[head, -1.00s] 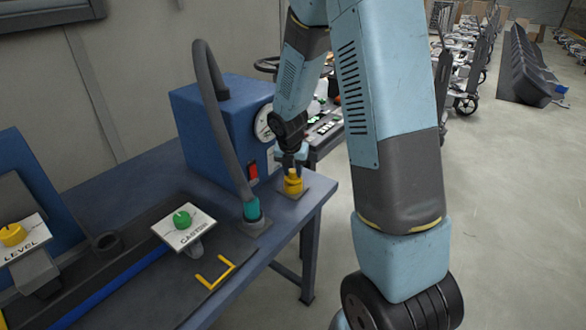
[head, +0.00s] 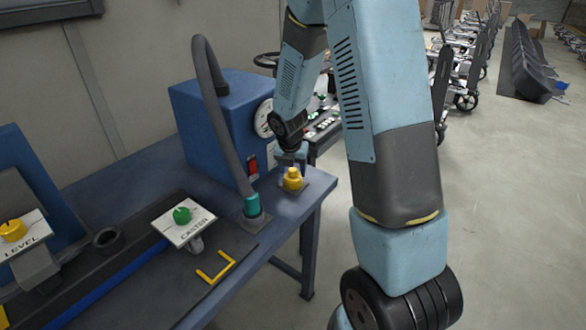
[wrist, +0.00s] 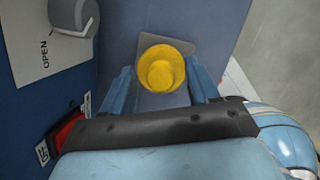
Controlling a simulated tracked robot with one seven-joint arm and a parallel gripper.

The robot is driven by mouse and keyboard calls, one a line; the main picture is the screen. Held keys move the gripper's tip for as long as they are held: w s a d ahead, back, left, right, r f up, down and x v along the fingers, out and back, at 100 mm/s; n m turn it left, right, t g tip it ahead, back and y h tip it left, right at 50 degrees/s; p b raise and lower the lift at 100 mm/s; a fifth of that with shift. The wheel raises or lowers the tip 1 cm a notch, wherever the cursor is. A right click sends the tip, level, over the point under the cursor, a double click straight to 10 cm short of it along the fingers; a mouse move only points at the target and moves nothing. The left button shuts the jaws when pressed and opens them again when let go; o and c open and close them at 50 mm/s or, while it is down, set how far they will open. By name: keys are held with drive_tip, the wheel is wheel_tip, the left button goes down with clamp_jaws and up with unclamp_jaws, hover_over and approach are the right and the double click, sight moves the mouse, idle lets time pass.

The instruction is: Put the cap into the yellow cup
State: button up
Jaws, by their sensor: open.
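The yellow cup (head: 292,181) stands on a small grey plate at the right end of the blue bench. In the wrist view the round yellow form (wrist: 162,68) shows from above with a smaller round yellow shape inside its rim. I cannot tell for sure whether that inner shape is the cap or the cup's own floor; no separate cap is clearly seen. My gripper (head: 292,157) is just above the cup, pointing down. In the wrist view its blue fingers (wrist: 163,84) are spread apart on either side of the yellow form, with gaps.
A blue box (head: 210,125) with a gauge and red switch stands close left of my gripper. A grey hose (head: 215,115) ends in a teal collar. A CASTER sign (head: 184,222) with a green knob and a black ring (head: 107,239) are further left.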

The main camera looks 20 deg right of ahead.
drive_tip(key=v, duration=1.3)
drive_tip(key=shift+r, duration=0.35)
drive_tip(key=shift+a, duration=0.1)
drive_tip(key=s+d+r+m+t, duration=0.1)
drive_tip(key=s+r+m, duration=0.7)
drive_tip(key=s+m, duration=0.4)
drive_tip(key=s+d+r+m+t+y, duration=0.1)
drive_tip(key=s+r+m, duration=0.7)
drive_tip(key=s+m, duration=0.5)
drive_tip(key=m, duration=0.4)
drive_tip(key=shift+r+m+t+y, duration=0.2)
drive_tip(key=shift+m+t+y, duration=0.1)
drive_tip(key=shift+t, duration=0.1)
